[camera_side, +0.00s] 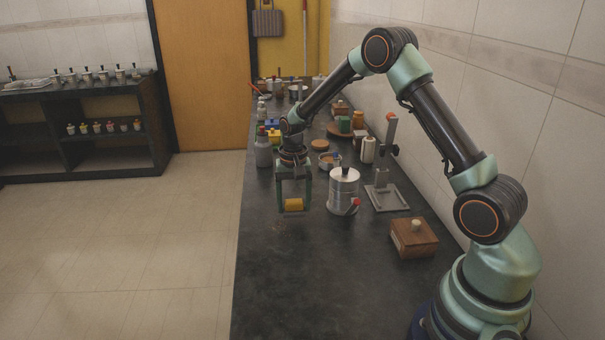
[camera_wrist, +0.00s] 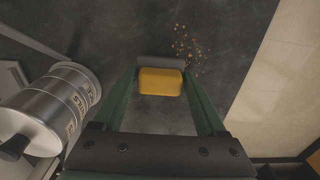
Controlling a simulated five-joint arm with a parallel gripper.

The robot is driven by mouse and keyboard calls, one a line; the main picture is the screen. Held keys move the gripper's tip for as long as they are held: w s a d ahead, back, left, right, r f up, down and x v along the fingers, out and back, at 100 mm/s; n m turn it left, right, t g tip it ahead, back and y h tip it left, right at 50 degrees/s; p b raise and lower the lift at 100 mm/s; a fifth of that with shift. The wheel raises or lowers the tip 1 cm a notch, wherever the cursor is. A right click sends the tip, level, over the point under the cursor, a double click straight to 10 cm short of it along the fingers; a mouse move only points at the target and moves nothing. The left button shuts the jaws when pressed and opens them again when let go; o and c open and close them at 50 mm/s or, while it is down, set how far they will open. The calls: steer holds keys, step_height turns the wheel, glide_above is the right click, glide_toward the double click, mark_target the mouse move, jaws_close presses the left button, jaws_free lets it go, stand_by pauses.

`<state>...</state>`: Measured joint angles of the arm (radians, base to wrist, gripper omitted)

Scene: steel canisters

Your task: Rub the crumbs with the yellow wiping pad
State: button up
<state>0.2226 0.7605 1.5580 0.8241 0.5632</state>
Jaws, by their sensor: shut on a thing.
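The yellow wiping pad (camera_side: 293,205) is held between the fingertips of my gripper (camera_side: 293,202) in the side view, and the gripper is shut on it. The pad appears to hang a little above the dark counter; the exact gap is hard to tell. In the wrist view the yellow pad (camera_wrist: 160,82) sits between the green fingers, with a dark grey strip along its far edge. The crumbs (camera_wrist: 187,47) are small orange-brown bits scattered on the counter, beyond the pad and slightly right. In the side view the crumbs (camera_side: 278,227) show only faintly, left of and below the pad.
A steel canister (camera_side: 343,192) stands close right of my gripper, and shows at left in the wrist view (camera_wrist: 50,105). A metal stand (camera_side: 387,197) and a wooden box (camera_side: 413,238) are further right. Jars and bottles crowd the counter behind. The counter front (camera_side: 300,290) is clear.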

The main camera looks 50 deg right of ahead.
mark_target(294, 214)
steer(key=shift+f, duration=0.85)
steer(key=shift+w+a+f, duration=0.35)
steer(key=shift+f, duration=0.25)
steer(key=shift+w+a, duration=2.4)
steer(key=shift+s+a, duration=0.55)
steer(key=shift+s, duration=0.15)
steer(key=shift+s+d, duration=0.1)
steer(key=shift+s, duration=0.15)
steer(key=shift+s+d, duration=2.4)
steer(key=shift+d, duration=0.05)
steer(key=shift+s, duration=0.25)
steer(key=shift+s+a, duration=0.55)
steer(key=shift+a, duration=0.1)
steer(key=shift+w+a, duration=2.65)
step_height(294, 214, up, 8)
